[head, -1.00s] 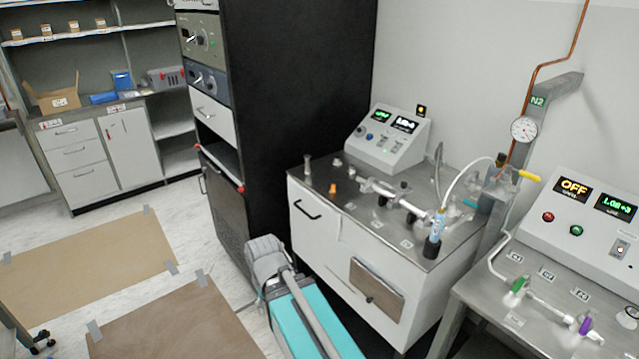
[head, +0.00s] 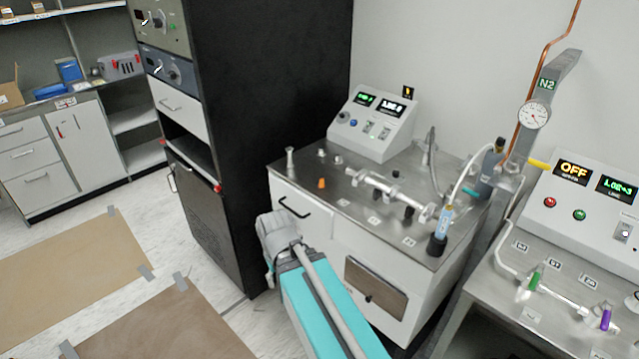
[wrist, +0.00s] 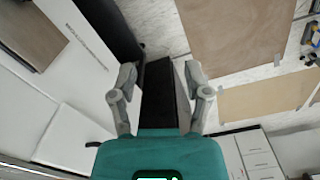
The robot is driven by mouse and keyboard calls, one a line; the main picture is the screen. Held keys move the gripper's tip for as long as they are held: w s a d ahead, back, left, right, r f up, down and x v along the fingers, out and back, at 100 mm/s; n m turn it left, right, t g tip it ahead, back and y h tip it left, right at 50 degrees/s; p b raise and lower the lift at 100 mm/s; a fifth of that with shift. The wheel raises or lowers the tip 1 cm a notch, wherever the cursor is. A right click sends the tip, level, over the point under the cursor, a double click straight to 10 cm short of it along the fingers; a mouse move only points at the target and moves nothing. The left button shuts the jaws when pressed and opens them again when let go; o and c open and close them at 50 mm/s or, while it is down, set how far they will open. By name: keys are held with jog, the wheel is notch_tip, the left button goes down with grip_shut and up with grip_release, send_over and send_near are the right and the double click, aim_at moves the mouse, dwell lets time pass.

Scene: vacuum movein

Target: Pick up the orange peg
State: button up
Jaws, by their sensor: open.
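The orange peg (head: 321,184) stands on the steel top of the white bench (head: 352,196), near its left front edge. It is small and cone-like in the head view. I do not see it in the wrist view. My gripper is at the far end of my teal arm, low in front of the bench and apart from the peg; its fingers are hard to make out in the head view. In the wrist view my gripper (wrist: 161,75) has two grey fingers spread wide apart, with nothing between them.
A clear glass piece (head: 290,160) stands left of the peg, and a glass manifold (head: 390,188) lies to its right. A control box (head: 372,125) sits behind. A tall black cabinet (head: 270,100) rises on the left. A blue-labelled tube (head: 441,225) stands near the right front corner.

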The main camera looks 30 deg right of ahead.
jog(key=w+d+n+h+b, duration=0.4)
jog(key=w+d+n+h, duration=0.5)
jog(key=w, duration=0.4)
jog(key=w+d+r+n+t+h+b, duration=0.1)
jog(key=w+r+n+t+h+b, duration=0.1)
jog(key=w+r+n+h, duration=0.4)
jog(key=w+r+n, duration=0.2)
jog(key=w+n, duration=0.2)
jog(key=shift+w+d+r+n+h, duration=0.3)
jog(key=shift+w+d+n, duration=0.05)
jog(key=shift+n, duration=0.05)
jog(key=shift+d, duration=0.1)
